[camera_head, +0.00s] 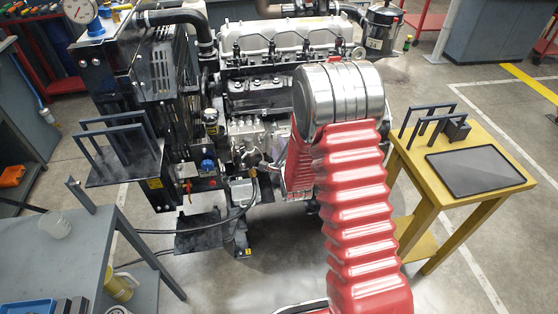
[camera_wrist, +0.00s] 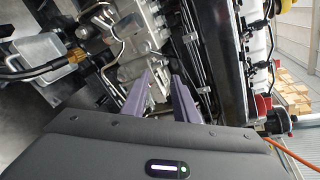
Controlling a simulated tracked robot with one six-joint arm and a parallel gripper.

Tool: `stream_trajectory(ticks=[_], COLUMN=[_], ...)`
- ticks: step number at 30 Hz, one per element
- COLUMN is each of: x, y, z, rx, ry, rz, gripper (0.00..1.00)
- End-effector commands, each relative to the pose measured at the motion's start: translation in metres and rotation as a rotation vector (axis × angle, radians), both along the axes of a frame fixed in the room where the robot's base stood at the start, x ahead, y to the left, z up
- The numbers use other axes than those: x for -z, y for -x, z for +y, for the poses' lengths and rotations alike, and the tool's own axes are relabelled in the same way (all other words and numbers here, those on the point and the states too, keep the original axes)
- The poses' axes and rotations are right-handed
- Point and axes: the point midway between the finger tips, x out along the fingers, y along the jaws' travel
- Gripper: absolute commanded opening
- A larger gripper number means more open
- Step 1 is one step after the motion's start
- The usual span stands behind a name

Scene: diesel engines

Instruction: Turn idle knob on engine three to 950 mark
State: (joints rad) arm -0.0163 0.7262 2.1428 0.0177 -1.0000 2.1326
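A diesel engine (camera_head: 275,95) stands at the centre of the head view, and its block fills much of the wrist view (camera_wrist: 125,40). I cannot tell its number. No 950 mark or labelled idle knob can be made out. A small blue knob-like part (camera_head: 207,164) is on the engine's near side, left of my arm. My gripper (camera_wrist: 160,88) shows in the wrist view with two purple fingers apart. They point at the engine's side, among pipes and metal fittings. Nothing is clearly held between them. In the head view my arm covers part of the engine and the gripper is not clearly visible.
A yellow table (camera_head: 415,176) with a dark tablet (camera_head: 475,170) stands at the right. A grey workbench (camera_head: 55,255) is at the lower left. A dark hose (camera_head: 200,226) runs low before the engine. Bare floor (camera_head: 510,115) lies beyond the yellow table.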

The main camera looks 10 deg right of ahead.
Motion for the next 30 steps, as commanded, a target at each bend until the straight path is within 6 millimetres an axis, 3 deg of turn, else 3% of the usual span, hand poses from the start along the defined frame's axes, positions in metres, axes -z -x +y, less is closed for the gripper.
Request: stream_trajectory(ticks=[1,14,23,30], x=[-0.015,-0.095,-0.145,-0.179], y=[0.0,0.033,0.078,0.125], z=[0.0,-0.001,-0.002,-0.003], rx=[-0.014,-0.187,-0.346,-0.497], ry=[0.045,0.452,0.721,0.927], rz=[0.012,0.17,0.27,0.339], gripper=[0.27,0.27,0.27,0.27])
